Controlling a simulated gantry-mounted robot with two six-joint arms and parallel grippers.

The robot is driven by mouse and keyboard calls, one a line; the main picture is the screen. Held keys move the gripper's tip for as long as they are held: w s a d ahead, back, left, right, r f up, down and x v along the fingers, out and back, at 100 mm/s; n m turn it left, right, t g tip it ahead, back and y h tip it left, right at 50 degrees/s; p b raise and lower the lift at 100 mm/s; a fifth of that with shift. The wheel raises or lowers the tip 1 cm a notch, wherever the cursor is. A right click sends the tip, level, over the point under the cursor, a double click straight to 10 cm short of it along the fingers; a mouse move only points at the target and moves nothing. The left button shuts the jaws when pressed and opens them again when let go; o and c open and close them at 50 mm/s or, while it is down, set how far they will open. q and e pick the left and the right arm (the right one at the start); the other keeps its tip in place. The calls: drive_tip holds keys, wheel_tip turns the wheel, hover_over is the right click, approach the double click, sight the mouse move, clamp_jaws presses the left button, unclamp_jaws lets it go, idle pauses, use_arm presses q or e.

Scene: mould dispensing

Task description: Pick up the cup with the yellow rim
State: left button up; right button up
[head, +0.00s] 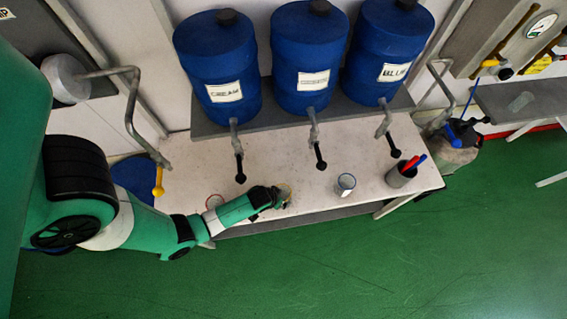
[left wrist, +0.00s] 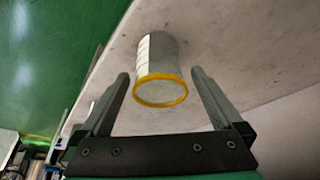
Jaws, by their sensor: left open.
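The cup with the yellow rim (left wrist: 158,60) stands on the pale bench, its rim towards the camera in the left wrist view. My left gripper (left wrist: 160,73) is open, with one finger on each side of the cup and visible gaps between fingers and cup. In the head view my left gripper (head: 284,192) is over the bench and the cup (head: 286,187) is mostly hidden by it. My right gripper is not in view.
A red-rimmed cup (head: 214,201) stands left of my left gripper, partly behind my arm. A blue-rimmed cup (head: 346,184) and a grey holder (head: 399,176) with red and blue items stand to the right. Three blue barrels (head: 305,85) with black-handled taps overhang the bench (head: 320,208).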

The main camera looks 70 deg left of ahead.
sight(285, 196)
use_arm(q)
drive_tip(key=shift+w+a+f, duration=0.15)
drive_tip(key=shift+w+f, duration=0.05)
drive_tip(key=shift+f, duration=0.4)
drive_tip(key=shift+r, duration=0.1)
drive_tip(key=b+x, duration=0.3)
drive_tip(key=x, duration=0.1)
drive_tip(key=shift+w+f, duration=0.15)
drive_tip(key=shift+f, duration=0.15)
drive_tip(key=shift+w+a+f, duration=0.1)
drive_tip(key=shift+f, duration=0.1)
drive_tip(key=c, duration=1.1)
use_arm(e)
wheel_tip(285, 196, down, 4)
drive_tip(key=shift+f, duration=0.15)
